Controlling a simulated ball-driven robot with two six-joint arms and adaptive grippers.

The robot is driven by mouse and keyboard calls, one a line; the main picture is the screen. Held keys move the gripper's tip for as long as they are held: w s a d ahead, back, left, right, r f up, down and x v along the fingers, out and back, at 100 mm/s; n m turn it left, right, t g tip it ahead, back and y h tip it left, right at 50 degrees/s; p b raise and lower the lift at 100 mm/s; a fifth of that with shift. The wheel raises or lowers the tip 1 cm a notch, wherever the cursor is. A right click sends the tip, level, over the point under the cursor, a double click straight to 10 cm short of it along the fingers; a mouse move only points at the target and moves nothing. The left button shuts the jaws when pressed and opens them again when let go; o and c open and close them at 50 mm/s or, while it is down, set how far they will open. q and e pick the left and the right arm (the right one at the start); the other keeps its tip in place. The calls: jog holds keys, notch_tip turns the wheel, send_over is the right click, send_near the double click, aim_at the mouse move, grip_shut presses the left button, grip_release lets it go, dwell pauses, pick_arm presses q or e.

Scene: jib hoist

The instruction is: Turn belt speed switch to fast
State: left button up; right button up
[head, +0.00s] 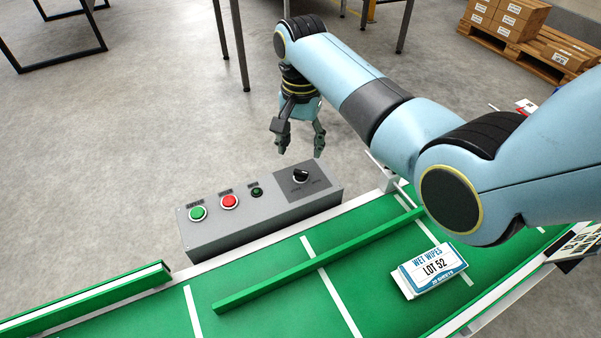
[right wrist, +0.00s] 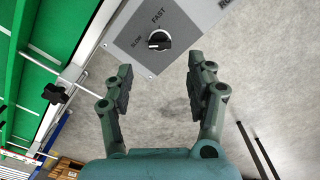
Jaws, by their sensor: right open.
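The belt speed switch (head: 300,176) is a black rotary knob on a dark plate at the right end of the grey control box (head: 250,226). In the right wrist view the knob (right wrist: 159,40) sits beside the printed words SLOW and FAST. A pale mark shows on it, but I cannot tell for sure which word it points to. My right gripper (head: 300,148) is open and empty, above and beyond the switch in the head view. In the right wrist view its fingers (right wrist: 160,68) stand apart, with the knob ahead between them. My left gripper is not in view.
The box also carries a green button (head: 198,213), a red button (head: 229,201) and a small dark green one (head: 256,192). Beside it runs the green belt (head: 290,262) with a guide rail and a wet wipes pack (head: 432,270). Open floor lies behind the box.

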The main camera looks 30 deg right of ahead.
aim_at(301, 171)
notch_tip(301, 171, down, 8)
jog(key=b, duration=0.2)
jog(key=shift+b, duration=0.3)
jog(key=c, duration=1.1)
jog(key=shift+r+m+p, duration=0.2)
jog(key=shift+m+p, duration=1.15)
jog(key=shift+m, duration=0.05)
jog(key=shift+c, duration=0.2)
jog(key=m+p, duration=0.2)
jog(key=m, duration=0.2)
jog(key=shift+m, duration=0.3)
jog(key=m+p, duration=0.2)
jog(key=m, duration=0.3)
jog(key=shift+f, duration=0.1)
jog(key=m, duration=0.5)
jog(key=shift+f+p, duration=0.1)
jog(key=shift+p, duration=0.25)
jog(key=shift+m, duration=0.4)
